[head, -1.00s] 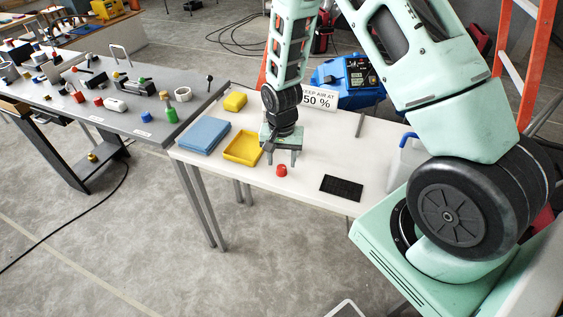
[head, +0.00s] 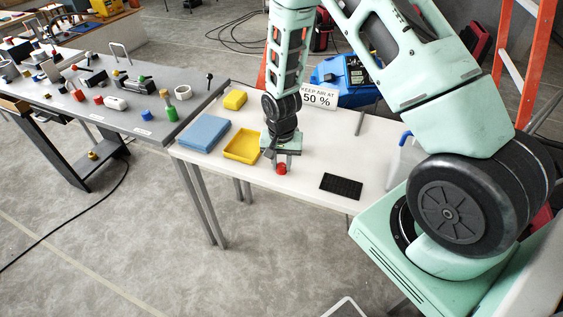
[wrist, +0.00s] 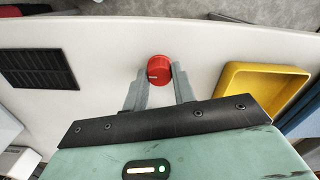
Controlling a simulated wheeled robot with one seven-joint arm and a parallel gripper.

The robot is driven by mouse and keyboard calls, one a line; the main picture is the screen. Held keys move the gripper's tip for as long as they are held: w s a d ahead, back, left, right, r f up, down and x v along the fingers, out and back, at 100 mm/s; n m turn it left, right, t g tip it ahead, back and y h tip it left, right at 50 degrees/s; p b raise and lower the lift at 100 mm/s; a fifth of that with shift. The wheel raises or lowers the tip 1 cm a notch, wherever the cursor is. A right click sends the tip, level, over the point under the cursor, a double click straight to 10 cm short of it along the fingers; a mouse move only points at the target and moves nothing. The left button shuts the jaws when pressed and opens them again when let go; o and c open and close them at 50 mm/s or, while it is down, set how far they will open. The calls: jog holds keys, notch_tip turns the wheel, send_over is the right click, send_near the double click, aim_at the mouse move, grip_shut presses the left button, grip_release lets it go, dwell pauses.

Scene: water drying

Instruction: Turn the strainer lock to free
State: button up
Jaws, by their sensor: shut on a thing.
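The strainer lock appears to be the small red knob (head: 281,169) standing on the white table near its front edge. In the wrist view the red knob (wrist: 158,69) is round, with a short pale mark on its face. My gripper (head: 281,164) points down at it, and in the wrist view my gripper (wrist: 159,74) has one finger on each side of the knob, shut on it. The pale mark points toward the left in the wrist view. The knob's base and any lettering are hidden or too small to read.
A yellow tray (head: 257,145) and a blue folded cloth or case (head: 204,134) lie left of my gripper. A black grid mat (head: 341,187) lies to the right. A sign reading "KEEP AIR AT 50 %" (head: 319,96) stands behind. A blue machine (head: 331,72) is beyond the table.

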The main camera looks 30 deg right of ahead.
jog(key=shift+n, duration=0.3)
jog(key=n+b, duration=0.1)
jog(key=n, duration=0.2)
jog(key=shift+n, duration=0.4)
jog(key=n, duration=0.9)
jog(key=shift+n, duration=2.2)
jog(key=o, duration=1)
